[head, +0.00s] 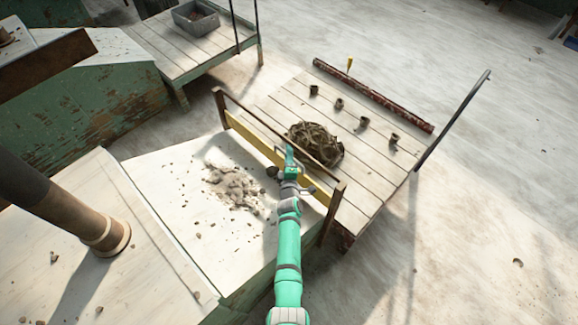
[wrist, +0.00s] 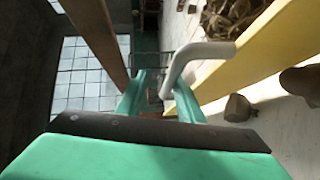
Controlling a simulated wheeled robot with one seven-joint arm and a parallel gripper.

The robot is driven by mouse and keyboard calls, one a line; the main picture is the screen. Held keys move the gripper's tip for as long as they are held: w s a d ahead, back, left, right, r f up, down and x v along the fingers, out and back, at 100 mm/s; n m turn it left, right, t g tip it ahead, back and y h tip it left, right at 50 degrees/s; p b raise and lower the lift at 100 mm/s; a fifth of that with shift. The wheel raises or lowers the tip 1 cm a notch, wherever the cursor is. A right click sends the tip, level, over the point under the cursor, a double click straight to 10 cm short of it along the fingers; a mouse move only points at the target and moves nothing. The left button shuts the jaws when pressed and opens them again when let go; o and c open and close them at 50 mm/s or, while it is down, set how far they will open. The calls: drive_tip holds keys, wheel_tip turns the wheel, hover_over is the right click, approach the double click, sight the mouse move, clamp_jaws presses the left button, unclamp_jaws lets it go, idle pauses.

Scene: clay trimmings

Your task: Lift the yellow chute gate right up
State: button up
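The yellow chute gate (head: 250,137) is a long board set low between two wooden posts, under a brown top bar. Its right part is partly hidden behind my arm. In the wrist view the gate (wrist: 268,48) runs up to the right, with a pale grey bent handle (wrist: 205,51) beside it. My gripper (head: 289,155) is over the middle of the gate. In the wrist view its two green fingers (wrist: 158,92) are apart, with the handle's lower end between or just in front of them, close to the right finger. I cannot tell if they touch.
Pale clay crumbs (head: 232,185) lie on the chute floor left of the gate. Beyond it a slatted table (head: 365,185) bears a brown tangled heap (head: 318,143) and several small dark pots. A grey bin (head: 196,18) stands on another slatted table at the back.

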drive_tip(key=s+r, duration=0.1)
drive_tip(key=s, duration=0.8)
drive_tip(key=shift+s, duration=0.4)
drive_tip(key=shift+r, duration=0.1)
idle(0.4)
